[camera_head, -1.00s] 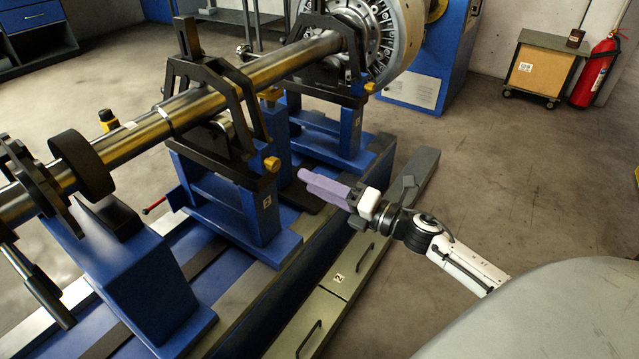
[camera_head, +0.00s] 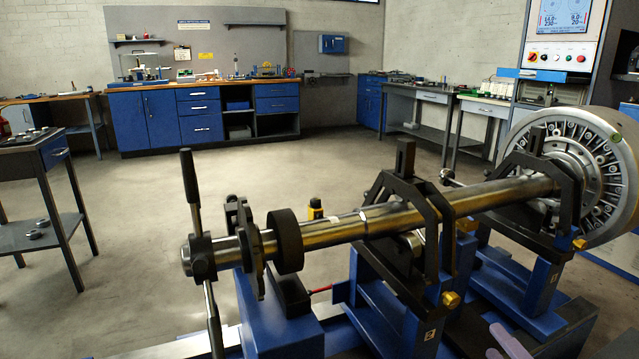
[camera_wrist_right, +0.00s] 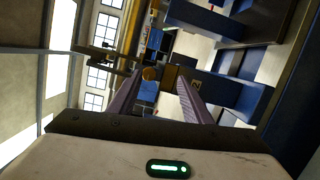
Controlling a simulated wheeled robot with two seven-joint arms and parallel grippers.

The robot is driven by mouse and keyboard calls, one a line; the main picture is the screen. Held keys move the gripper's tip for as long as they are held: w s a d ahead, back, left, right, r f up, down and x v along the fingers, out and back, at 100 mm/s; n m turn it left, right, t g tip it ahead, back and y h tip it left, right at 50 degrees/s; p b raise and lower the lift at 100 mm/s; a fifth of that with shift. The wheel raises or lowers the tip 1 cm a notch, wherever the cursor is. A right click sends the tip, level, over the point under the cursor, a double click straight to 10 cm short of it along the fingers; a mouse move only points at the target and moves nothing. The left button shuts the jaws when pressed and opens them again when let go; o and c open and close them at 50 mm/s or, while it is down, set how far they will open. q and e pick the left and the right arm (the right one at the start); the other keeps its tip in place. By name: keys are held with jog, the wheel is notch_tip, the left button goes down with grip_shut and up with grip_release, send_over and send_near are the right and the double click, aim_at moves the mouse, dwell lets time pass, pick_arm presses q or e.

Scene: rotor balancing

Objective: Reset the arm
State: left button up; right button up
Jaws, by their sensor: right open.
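My right gripper (camera_head: 505,342) shows only as purple fingertips at the bottom right edge of the head view. In the right wrist view its two purple fingers (camera_wrist_right: 158,100) stand apart with nothing between them. The gripper is open and beside the blue balancing machine stand. The rest of my right arm is out of the head view. My left gripper is not in view.
A steel rotor shaft (camera_head: 335,232) lies across blue supports with black clamp frames (camera_head: 435,210). A large bladed drum (camera_head: 590,165) is at its right end. A blue workbench (camera_head: 200,115) stands at the back wall. The floor (camera_head: 150,190) between is clear.

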jog(key=s+a+f+m+g+h, duration=0.1)
jog(key=s+a+f+m+g, duration=0.4)
jog(key=s, duration=0.4)
jog(key=s+a+f+m+g, duration=0.3)
jog(key=s+a+m+g, duration=0.1)
jog(key=s+m, duration=0.45)
jog(key=s+a+f+m+g+h, duration=0.1)
jog(key=s+a+f+m+g, duration=0.35)
jog(key=s, duration=0.45)
jog(key=w+a+f+t+y, duration=0.25)
jog(key=w+a+y, duration=0.2)
jog(key=a, duration=0.45)
pick_arm(q)
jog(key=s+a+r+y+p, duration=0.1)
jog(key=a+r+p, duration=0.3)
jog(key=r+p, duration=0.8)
jog(key=p, duration=0.9)
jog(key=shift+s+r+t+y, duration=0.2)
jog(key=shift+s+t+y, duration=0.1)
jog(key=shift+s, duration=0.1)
pick_arm(e)
notch_tip(320, 180, up, 14)
jog(key=d+t+h, duration=0.1)
jog(key=d, duration=0.1)
jog(key=shift+s+d+f+m+t+h, duration=0.2)
jog(key=shift+s+m+t+h, duration=0.1)
jog(key=shift+t+h, duration=0.1)
